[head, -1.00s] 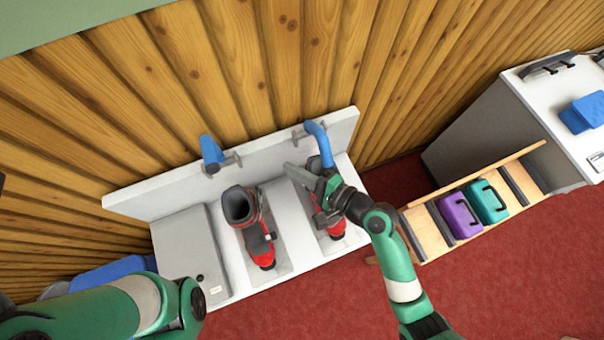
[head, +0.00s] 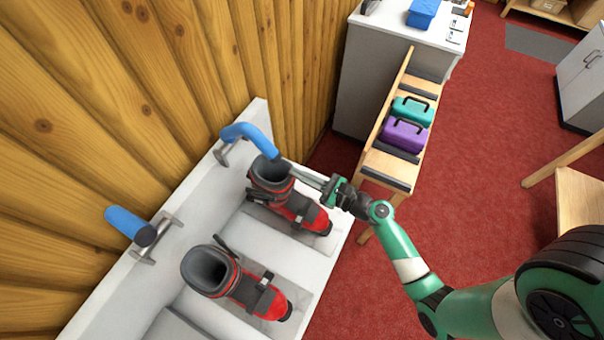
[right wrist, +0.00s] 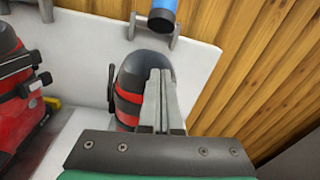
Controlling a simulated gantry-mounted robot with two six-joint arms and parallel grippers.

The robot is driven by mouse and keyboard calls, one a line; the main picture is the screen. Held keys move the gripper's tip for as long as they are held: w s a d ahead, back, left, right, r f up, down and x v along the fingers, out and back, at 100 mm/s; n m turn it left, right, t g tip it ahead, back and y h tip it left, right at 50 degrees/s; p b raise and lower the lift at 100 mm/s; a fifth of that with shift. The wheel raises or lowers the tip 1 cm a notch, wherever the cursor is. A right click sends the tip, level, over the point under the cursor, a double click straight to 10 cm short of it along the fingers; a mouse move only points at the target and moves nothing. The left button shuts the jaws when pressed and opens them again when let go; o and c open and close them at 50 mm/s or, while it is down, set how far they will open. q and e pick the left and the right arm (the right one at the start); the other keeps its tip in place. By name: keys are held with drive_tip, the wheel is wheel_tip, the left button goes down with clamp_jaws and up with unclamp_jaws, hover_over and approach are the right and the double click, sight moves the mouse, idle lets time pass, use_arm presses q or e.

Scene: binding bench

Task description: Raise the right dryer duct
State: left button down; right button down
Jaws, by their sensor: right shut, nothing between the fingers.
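The right dryer duct (head: 250,138) is a bent blue tube on a bracket at the white panel, curving down to the right boot (head: 290,202). Its lower end (right wrist: 162,20) shows dark above the boot cuff (right wrist: 130,92) in the right wrist view. My right gripper (head: 284,166) is shut and empty. Its fingers lie beside the boot cuff, just below and right of the duct's end; I cannot tell whether they touch. In the right wrist view the closed fingertips (right wrist: 159,73) point toward the duct end. My left gripper is not in view.
The left duct (head: 126,224) is a straight blue tube above the left boot (head: 235,284), which stands open and uncovered. A wooden rack (head: 380,160) with teal (head: 411,110) and purple (head: 405,134) cases stands right of the bench.

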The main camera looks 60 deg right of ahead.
drive_tip(key=w, duration=0.6)
drive_tip(key=shift+a+f, duration=0.1)
drive_tip(key=shift+f, duration=0.05)
drive_tip(key=r, duration=0.1)
drive_tip(key=r+p, duration=0.2)
drive_tip(key=shift+s+a+r, duration=0.2)
drive_tip(key=shift+a+r, duration=0.1)
drive_tip(key=shift+r, duration=0.1)
